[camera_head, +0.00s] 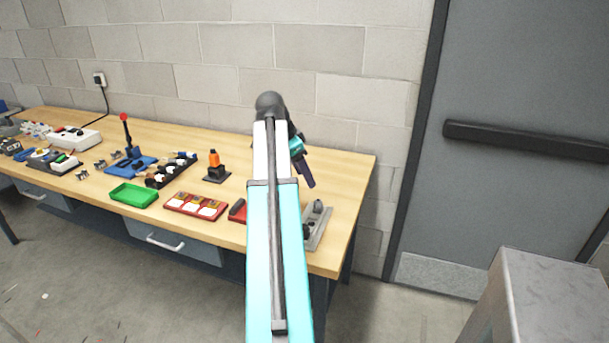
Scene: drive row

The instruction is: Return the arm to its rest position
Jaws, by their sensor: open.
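My arm reaches forward from the bottom middle of the head view over the right end of the wooden workbench (335,190). Its white and turquoise links hide part of the bench behind them. My gripper (306,178) is at the far end, beyond the dark elbow joint, with dark fingers pointing down to the right. It is open, and I see nothing held in it. It looks to be above the bench top; the exact height cannot be told.
A grey fixture (317,228) stands near the bench's right front corner. A red tray (196,204), a green tray (133,195), an orange-topped block (215,168) and a blue stand (130,163) lie leftward. A metal cabinet (545,300) stands at lower right, near a grey door (525,85).

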